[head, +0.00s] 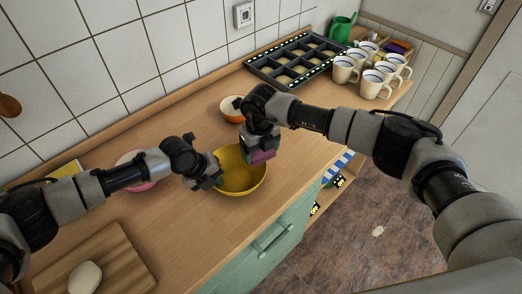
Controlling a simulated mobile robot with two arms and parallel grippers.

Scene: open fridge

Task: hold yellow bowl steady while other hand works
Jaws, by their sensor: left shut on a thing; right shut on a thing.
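The yellow bowl (242,183) sits on the wooden counter in the middle of the head view. My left gripper (211,180) is shut on the bowl's left rim. My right gripper (257,140) comes from the right and points down over the bowl's far right side. It is shut on a small purple and greenish block-like thing (262,156), which is just above or at the rim; I cannot tell if they touch. My gripper and this thing hide part of the far rim.
A pink bowl (137,184) is partly behind my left arm. A cutting board (122,262) holds a pale lump (85,277).

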